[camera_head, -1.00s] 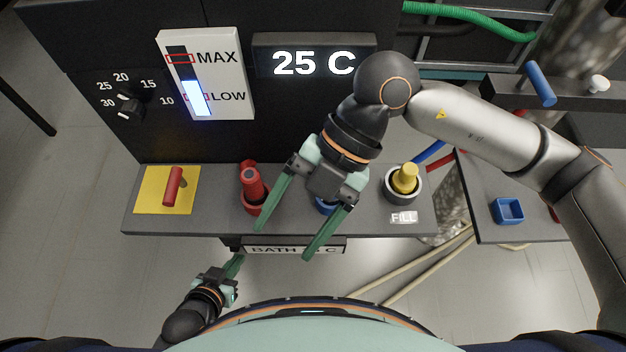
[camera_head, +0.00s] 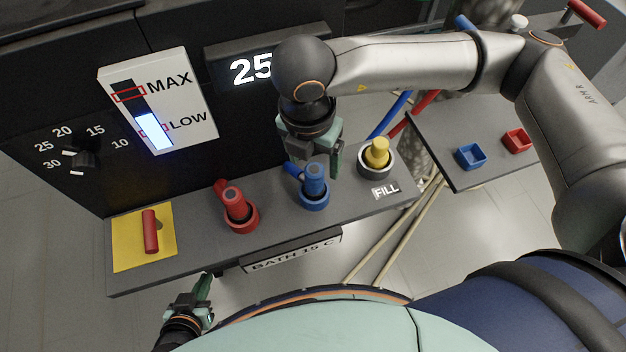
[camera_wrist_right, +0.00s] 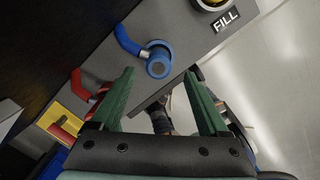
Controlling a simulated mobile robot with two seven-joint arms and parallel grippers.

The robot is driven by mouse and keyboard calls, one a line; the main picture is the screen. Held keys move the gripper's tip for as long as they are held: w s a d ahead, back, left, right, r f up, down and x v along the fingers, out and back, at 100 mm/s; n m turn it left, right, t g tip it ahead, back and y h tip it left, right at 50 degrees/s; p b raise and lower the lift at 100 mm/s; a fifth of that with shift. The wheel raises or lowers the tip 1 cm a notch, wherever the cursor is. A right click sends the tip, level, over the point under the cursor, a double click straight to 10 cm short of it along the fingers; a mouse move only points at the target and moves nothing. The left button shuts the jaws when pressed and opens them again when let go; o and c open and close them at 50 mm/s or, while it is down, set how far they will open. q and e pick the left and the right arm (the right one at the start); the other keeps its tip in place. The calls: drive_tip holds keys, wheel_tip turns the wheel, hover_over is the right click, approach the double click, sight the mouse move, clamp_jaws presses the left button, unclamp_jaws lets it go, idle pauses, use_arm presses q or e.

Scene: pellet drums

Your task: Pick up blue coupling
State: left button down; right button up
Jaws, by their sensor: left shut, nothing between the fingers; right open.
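The blue coupling (camera_head: 315,178) stands in a blue ring on the grey shelf, between the red coupling and the yellow one. It also shows in the right wrist view (camera_wrist_right: 158,62), beyond the fingertips and roughly between them, with its blue hose bend to the left. My right gripper (camera_head: 322,165) is just behind and above the blue coupling in the head view. Its two green fingers are spread wide and empty in the right wrist view (camera_wrist_right: 160,92). My left gripper (camera_head: 204,288) is low in front of the shelf, shut and empty.
A red coupling (camera_head: 235,203) and a yellow one (camera_head: 377,152) flank the blue one. A red handle (camera_head: 150,230) lies on a yellow plate (camera_head: 125,252).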

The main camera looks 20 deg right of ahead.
sight(315, 177)
drive_tip(key=f, duration=0.5)
drive_tip(key=w+f+p, duration=0.1)
drive_tip(key=f, duration=0.1)
drive_tip(key=shift+d+f, duration=0.3)
drive_tip(key=shift+f, duration=0.05)
clamp_jaws()
drive_tip(key=shift+r, duration=0.1)
